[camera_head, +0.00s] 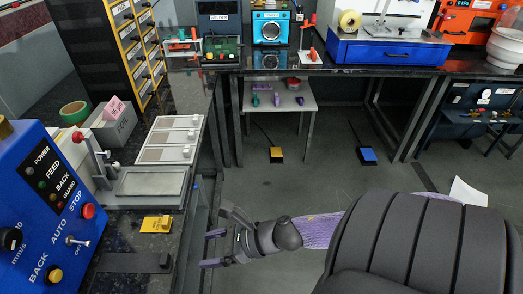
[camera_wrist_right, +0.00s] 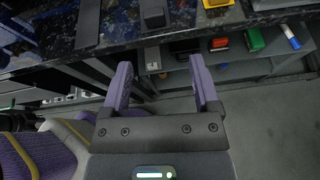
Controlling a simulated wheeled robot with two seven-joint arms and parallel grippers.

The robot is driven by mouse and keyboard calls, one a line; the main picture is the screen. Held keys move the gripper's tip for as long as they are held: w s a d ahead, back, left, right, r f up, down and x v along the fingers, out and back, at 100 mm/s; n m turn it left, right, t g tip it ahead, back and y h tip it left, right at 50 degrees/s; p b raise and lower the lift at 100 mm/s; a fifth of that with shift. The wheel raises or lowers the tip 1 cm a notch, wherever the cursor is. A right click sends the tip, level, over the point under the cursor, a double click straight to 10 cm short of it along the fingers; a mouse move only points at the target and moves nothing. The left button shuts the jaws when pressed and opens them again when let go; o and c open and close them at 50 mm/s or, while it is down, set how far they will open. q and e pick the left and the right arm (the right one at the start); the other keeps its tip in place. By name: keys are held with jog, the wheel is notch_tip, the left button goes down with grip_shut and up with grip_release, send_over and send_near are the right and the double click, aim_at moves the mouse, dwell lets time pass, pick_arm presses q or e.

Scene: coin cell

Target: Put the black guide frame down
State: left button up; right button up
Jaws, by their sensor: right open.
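My right gripper (camera_head: 211,248) is open and empty, its two purple fingers pointing left just off the counter's front edge. In the right wrist view its fingers (camera_wrist_right: 159,78) are spread with nothing between them. A dark flat bar (camera_head: 122,262) lies on the speckled counter, with a small black block (camera_head: 165,260) at its right end. The block also shows in the right wrist view (camera_wrist_right: 153,14), beyond the fingertips and apart from them. I cannot tell whether this bar is the black guide frame. My left gripper is not in view.
A yellow block (camera_head: 156,223) and a grey tray (camera_head: 151,181) lie on the counter (camera_head: 118,232). A blue control box (camera_head: 38,215) stands at the left. Below the counter, a shelf (camera_wrist_right: 235,68) holds coloured items.

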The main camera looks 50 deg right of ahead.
jog(key=s+d+f+m+g+h, duration=0.1)
jog(key=s+d+f+m+h, duration=0.2)
jog(key=f+m, duration=0.5)
jog(key=s+d+f+m+g+h, duration=0.2)
jog(key=s+f+m, duration=0.35)
jog(key=m, duration=0.35)
jog(key=s+d+f+m+g+h, duration=0.1)
jog(key=s+d+f+m+h, duration=0.2)
jog(key=f+m, duration=0.5)
jog(key=s+a+f+m+g, duration=0.3)
jog(key=s+a+m, duration=0.1)
jog(key=s+m, duration=0.3)
jog(key=s+a+f+m+g, duration=0.2)
jog(key=s+a+m+g, duration=0.1)
jog(key=s+m, duration=0.5)
jog(key=s+a, duration=0.1)
jog(key=s, duration=0.2)
jog(key=shift+s+a+f+g, duration=0.15)
jog(key=shift+a+f+g, duration=0.15)
jog(key=shift+a+f, duration=0.1)
